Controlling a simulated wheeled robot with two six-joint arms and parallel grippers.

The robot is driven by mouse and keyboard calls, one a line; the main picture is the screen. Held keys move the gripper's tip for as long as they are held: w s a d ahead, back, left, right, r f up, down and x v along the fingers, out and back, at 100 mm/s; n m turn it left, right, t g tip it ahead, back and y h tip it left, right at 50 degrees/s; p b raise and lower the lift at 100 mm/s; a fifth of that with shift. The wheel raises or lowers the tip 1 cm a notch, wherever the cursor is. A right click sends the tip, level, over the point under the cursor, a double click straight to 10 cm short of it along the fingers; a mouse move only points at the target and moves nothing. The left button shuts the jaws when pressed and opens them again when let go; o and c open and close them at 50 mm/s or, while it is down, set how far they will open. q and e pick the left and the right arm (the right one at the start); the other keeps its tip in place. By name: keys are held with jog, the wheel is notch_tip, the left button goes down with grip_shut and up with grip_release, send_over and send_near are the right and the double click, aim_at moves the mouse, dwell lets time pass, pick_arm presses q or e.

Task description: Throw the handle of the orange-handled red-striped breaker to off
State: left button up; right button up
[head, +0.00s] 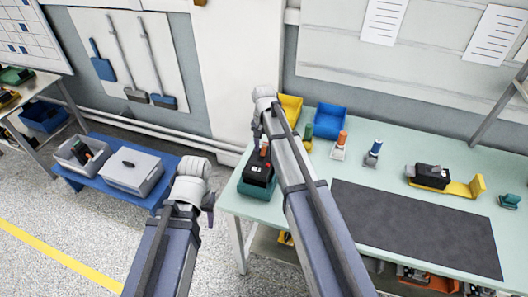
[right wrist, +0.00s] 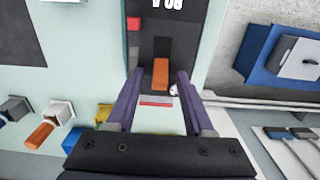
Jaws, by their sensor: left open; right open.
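The breaker (head: 258,170) is a dark block in a teal holder at the left end of the table. Its orange handle (right wrist: 160,74) stands out from the dark face in the right wrist view, with a red stripe (right wrist: 155,101) nearer the gripper. My right gripper (right wrist: 161,88) is open; its purple fingers stand left and right of the handle with gaps on both sides. In the head view my right arm partly hides the breaker. My left gripper (head: 208,202) is open and empty, left of the table over the floor.
Orange-handled (head: 339,148) and blue-handled (head: 374,152) pieces stand right of my right arm. Yellow (head: 291,104) and blue (head: 329,120) bins sit behind. A dark mat (head: 415,225) covers the table's front. A blue low bench (head: 130,188) holds grey boxes at left.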

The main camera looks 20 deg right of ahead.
grip_shut()
dwell(0.5)
